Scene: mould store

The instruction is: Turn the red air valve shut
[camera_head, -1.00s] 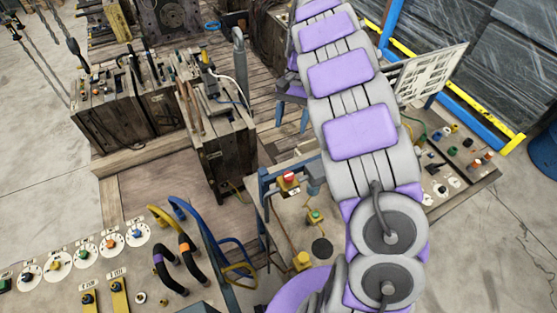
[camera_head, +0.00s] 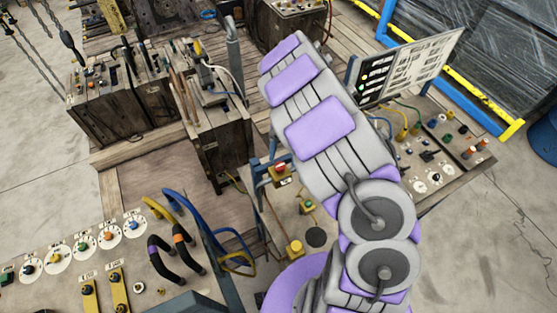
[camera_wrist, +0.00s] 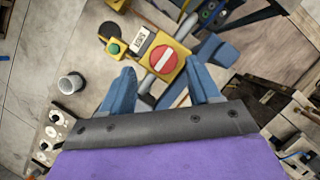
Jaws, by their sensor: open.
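My gripper (camera_wrist: 165,88) shows in the wrist view as two blue fingers spread apart, open with nothing between them. Between and beyond the fingertips is a yellow block with a red disc (camera_wrist: 165,61) crossed by a white bar; grey pipe-like parts run beside it. I cannot tell whether this disc is the red air valve. In the head view a small red knob (camera_head: 280,168) sits on a yellow base on a blue frame, left of my arm.
Beside the disc are a white label (camera_wrist: 144,44) and a green button (camera_wrist: 114,48) on yellow. A panel with several coloured knobs (camera_head: 107,241) stands front left in the head view. A white board (camera_head: 410,68) stands right of my arm. Wooden crates (camera_head: 110,105) stand at the left.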

